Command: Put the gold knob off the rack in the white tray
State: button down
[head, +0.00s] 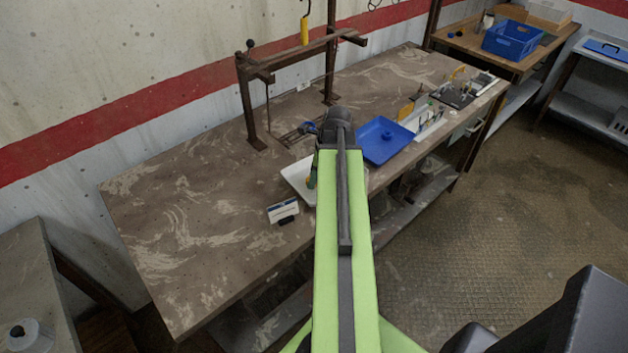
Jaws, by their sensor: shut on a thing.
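The white tray (293,180) lies on the workbench just left of my arm, which covers its right part. The rack (300,55) is a brown metal frame with a raised rail, standing at the back of the bench. I cannot make out the gold knob in this view. My green arm reaches forward over the front of the bench, and its dark wrist end is beside the white tray and the blue tray. My gripper's jaws are hidden behind the arm, and so is anything between them.
A blue tray (384,140) lies right of my wrist. A yellow handle (304,31) hangs above the rack, and a black ball (250,44) tops its left post. A small white-and-blue box (283,211) stands near the front edge. The bench's left part is clear.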

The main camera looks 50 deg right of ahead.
jog(key=shift+f, duration=0.2)
jog(key=c, duration=0.9)
grip_release()
jog(key=shift+r, duration=0.1)
jog(key=p+v, duration=1.1)
jog(key=v, duration=0.1)
jog(key=shift+r+p, duration=0.25)
jog(key=shift+p, duration=0.05)
